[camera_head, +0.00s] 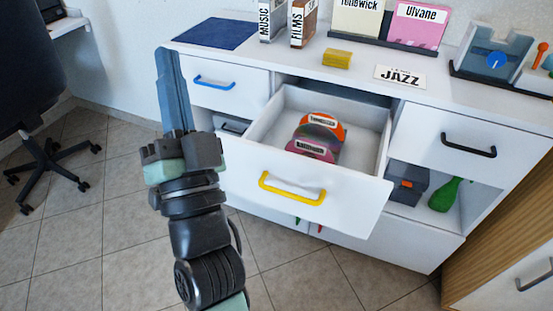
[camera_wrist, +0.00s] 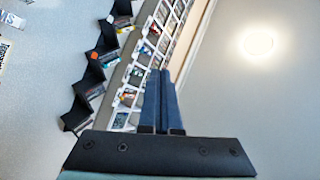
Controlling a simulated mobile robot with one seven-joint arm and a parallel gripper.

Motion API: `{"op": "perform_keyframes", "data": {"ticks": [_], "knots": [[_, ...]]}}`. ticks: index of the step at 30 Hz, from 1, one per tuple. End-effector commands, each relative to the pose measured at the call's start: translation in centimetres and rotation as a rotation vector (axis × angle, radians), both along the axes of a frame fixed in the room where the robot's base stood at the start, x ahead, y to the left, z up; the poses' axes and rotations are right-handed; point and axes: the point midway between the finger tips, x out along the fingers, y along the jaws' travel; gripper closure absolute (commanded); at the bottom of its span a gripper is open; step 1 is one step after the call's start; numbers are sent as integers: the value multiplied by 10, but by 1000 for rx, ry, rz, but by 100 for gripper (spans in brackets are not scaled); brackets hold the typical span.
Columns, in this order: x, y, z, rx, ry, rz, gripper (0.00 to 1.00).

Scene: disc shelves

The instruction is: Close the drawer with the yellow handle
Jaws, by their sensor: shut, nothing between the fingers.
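The white drawer (camera_head: 232,168) with the yellow handle (camera_head: 292,190) stands pulled out from the middle of the white cabinet. Two discs with labels, an orange one (camera_head: 322,126) and a purple one (camera_head: 312,148), lie inside it. My gripper (camera_head: 170,58) points upward to the left of the drawer, in front of the cabinet's left part, and does not touch the yellow handle. Its two blue fingers also show in the wrist view (camera_wrist: 160,90), side by side and shut with nothing between them. The drawer is not in the wrist view.
Closed drawers with a blue handle (camera_head: 214,82) and a black handle (camera_head: 468,145) flank the open one. A green bottle (camera_head: 445,195) and a dark box (camera_head: 407,184) sit in the lower right shelf. An office chair (camera_head: 48,150) stands at left. Tiled floor lies clear in front.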

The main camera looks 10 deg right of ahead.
Motion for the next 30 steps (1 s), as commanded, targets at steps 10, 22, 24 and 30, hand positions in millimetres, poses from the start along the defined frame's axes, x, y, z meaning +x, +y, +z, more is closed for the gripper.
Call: {"op": "perform_keyframes", "data": {"ticks": [10, 22, 24, 30], "knots": [[-70, -66, -243, 777, 349, -174, 100], [-118, -96, -313, 932, 412, -343, 100], [-108, -103, -313, 931, 409, -343, 100], [-71, -128, -312, 930, 408, -342, 100]]}}
